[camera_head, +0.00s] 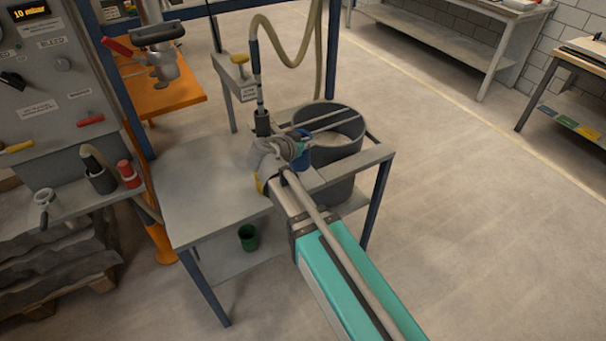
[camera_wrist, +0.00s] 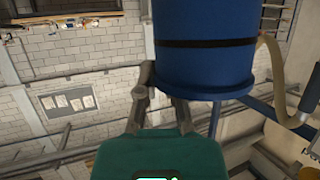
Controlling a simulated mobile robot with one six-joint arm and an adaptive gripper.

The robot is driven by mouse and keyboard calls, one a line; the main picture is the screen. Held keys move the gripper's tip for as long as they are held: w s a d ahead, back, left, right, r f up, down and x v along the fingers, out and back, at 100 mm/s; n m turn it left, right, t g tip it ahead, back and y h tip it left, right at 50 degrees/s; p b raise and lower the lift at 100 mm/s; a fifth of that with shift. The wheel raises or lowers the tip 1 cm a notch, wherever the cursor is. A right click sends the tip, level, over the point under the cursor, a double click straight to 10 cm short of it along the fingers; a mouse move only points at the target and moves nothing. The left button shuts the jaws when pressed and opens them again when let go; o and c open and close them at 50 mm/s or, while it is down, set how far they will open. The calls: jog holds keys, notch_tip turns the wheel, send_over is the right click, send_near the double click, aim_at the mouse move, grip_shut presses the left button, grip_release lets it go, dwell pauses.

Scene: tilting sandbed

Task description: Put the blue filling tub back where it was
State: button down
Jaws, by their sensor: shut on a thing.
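The blue filling tub (camera_head: 304,161) shows only in part in the head view, behind my gripper (camera_head: 285,152) at the bench's right side. It fills the upper middle of the wrist view (camera_wrist: 205,65), with a dark band around it and a wider lip at the picture's lower end. My gripper (camera_wrist: 165,92) is shut on the tub near that lip. In the head view the tub is beside the front left of a large dark bin (camera_head: 337,186) with pale material inside. I cannot tell whether the tub touches the bench or the bin's frame.
The grey steel bench (camera_head: 205,200) is mostly bare at the left and front. A pale hose (camera_head: 297,62) hangs to a dark holder (camera_head: 262,123) behind my gripper. A green cup (camera_head: 248,238) is on the lower shelf. A control panel (camera_head: 50,75) stands left.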

jog(key=s+a, duration=0.1)
jog(key=s, duration=0.5)
jog(key=shift+a+r+m+h, duration=0.15)
jog(key=shift+a+m+h, duration=0.15)
jog(key=shift+m+h, duration=0.1)
jog(key=w+f+b, duration=0.1)
jog(key=w, duration=0.2)
jog(key=w+f+b, duration=0.1)
jog(key=w+f, duration=0.1)
jog(key=w, duration=0.1)
jog(key=w+d+f+b, duration=0.1)
jog(key=w+b, duration=0.1)
jog(key=w, duration=0.1)
jog(key=shift+w+f, duration=0.2)
jog(key=shift+f, duration=0.05)
jog(key=shift+w+d+f+b, duration=0.15)
jog(key=shift+w+f+b, duration=0.8)
jog(key=shift+f+b, duration=0.25)
jog(key=shift+w+d+f+b, duration=0.1)
jog(key=shift+w+f+b, duration=0.9)
jog(key=shift+b, duration=0.2)
jog(key=shift+s, duration=0.1)
jog(key=shift+f, duration=0.15)
